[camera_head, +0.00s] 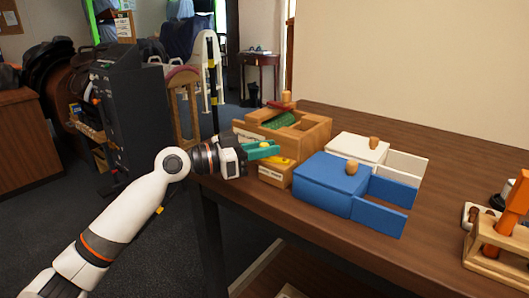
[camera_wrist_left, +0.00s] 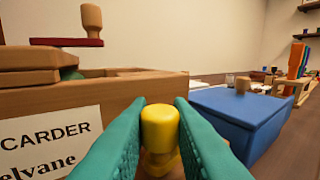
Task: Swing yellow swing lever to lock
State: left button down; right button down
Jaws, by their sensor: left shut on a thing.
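The yellow swing lever shows in the left wrist view as a rounded yellow knob (camera_wrist_left: 160,128) in front of the wooden carder box (camera_wrist_left: 115,95). My left gripper (camera_head: 272,152) reaches in from the left to the near-left side of the carder box (camera_head: 312,132) on the table. Its teal fingers are shut on the yellow knob, one finger on each side, as the left wrist view shows. My right gripper is not in view.
A blue box (camera_head: 330,174) with an open-topped blue tray (camera_head: 380,208) stands right of the carder. A white box (camera_head: 356,148) is behind it. A wooden rack (camera_head: 495,262) with orange-handled tools stands at the far right. The front tabletop is clear.

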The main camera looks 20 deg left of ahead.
pick_arm(q)
jog(key=shift+f, duration=0.15)
jog(key=c, duration=1.4)
grip_release()
jog(key=shift+o, duration=0.3)
jog(key=shift+r, duration=0.2)
